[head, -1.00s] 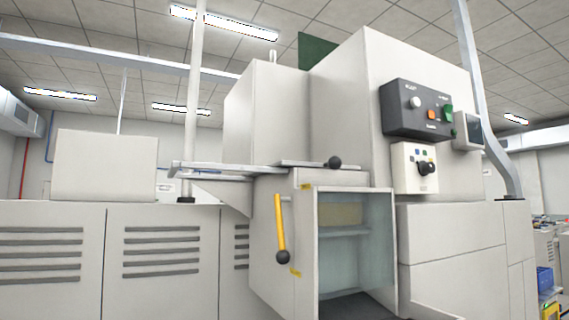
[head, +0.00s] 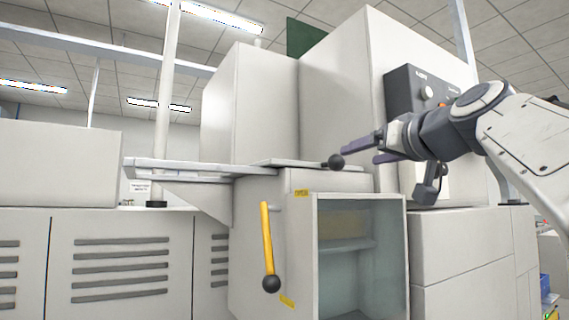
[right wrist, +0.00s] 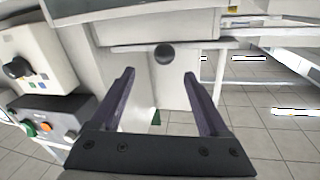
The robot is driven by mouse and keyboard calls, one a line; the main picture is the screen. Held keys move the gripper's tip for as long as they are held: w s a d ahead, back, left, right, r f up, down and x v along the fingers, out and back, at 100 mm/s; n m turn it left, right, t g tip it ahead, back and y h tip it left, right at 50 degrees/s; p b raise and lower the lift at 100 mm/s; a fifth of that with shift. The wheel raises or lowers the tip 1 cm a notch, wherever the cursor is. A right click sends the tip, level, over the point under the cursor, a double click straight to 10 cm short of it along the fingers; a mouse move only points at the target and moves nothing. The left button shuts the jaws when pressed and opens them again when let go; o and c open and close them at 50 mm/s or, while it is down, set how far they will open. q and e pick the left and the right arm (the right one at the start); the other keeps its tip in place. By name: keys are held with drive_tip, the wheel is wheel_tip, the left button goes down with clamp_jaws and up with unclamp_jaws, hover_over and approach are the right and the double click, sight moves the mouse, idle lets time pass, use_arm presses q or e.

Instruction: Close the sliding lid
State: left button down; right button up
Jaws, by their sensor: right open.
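The sliding lid (head: 290,163) is a thin pale plate on the ledge at the machine's front, with a black ball knob (head: 336,161) at its right end. A pale rail or shelf (head: 180,171) extends to its left. My right gripper (head: 359,160) comes in from the right, open and empty, with its purple-grey fingers beside the knob. In the right wrist view, the picture is upside down; the knob (right wrist: 165,53) lies ahead of the open fingertips (right wrist: 159,73), roughly in line with the gap. Contact is not visible. My left gripper is out of view.
A dark control panel (head: 403,88) is close behind my right arm. The tall machine housing (head: 335,90) stands behind the lid.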

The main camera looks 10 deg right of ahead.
sight(341, 160)
drive_tip(key=w+p, duration=0.1)
drive_tip(key=w, duration=0.2)
drive_tip(key=w+a+p, duration=0.1)
drive_tip(key=w+p, duration=0.1)
drive_tip(key=w, duration=0.1)
drive_tip(key=w+a+p, duration=0.1)
drive_tip(key=w, duration=0.2)
drive_tip(key=shift+w+a+r+p, duration=0.1)
drive_tip(key=shift+w+r+p, duration=0.1)
drive_tip(key=shift+p, duration=0.2)
drive_tip(key=shift+w+f, duration=0.15)
drive_tip(key=shift+w, duration=0.2)
clamp_jaws()
idle(0.6)
